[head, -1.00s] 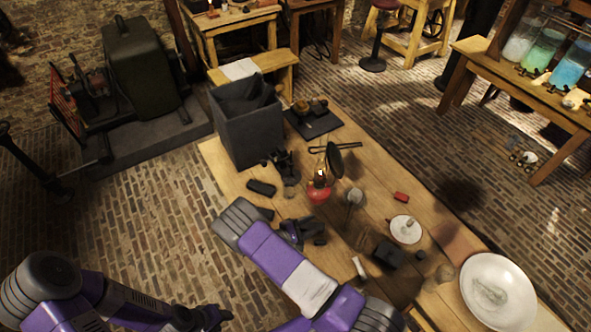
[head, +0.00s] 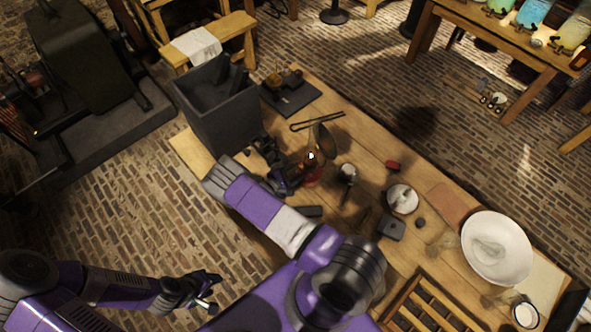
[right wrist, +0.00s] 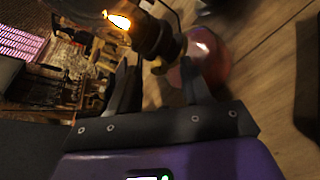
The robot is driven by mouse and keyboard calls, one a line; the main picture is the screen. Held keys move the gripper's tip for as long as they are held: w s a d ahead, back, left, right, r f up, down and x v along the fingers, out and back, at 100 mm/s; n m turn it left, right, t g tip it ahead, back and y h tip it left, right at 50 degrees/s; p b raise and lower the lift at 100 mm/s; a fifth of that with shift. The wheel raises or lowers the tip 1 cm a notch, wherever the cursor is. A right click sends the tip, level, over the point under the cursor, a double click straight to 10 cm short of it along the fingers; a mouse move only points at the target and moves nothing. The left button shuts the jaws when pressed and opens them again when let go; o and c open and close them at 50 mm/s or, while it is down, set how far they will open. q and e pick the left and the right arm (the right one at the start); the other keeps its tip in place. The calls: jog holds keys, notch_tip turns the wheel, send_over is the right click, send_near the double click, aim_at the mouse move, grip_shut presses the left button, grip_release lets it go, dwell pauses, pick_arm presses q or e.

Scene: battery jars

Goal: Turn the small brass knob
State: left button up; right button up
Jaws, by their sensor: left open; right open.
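A small oil lamp with a lit flame, a brass burner and a red glass base (head: 313,174) stands on the wooden table (head: 385,155). My right gripper (head: 287,182) is open close beside the lamp's left side. In the right wrist view, the brass burner (right wrist: 158,42) and red base (right wrist: 213,58) are just beyond the open fingers (right wrist: 158,80). I cannot make out the small brass knob separately; the burner area is dark and blurred. My left gripper (head: 205,290) is open, low at the lower left, away from the table.
A dark round reflector (head: 324,143) stands just behind the lamp. A grey open bin (head: 215,115) is at the table's left end. A small jar (head: 347,172), a white dish (head: 402,198), a dark box (head: 391,228) and a large white bowl (head: 497,247) lie to the right.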

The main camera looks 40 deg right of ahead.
jog(key=shift+d, duration=0.25)
grip_shut()
jog(key=shift+f, duration=0.1)
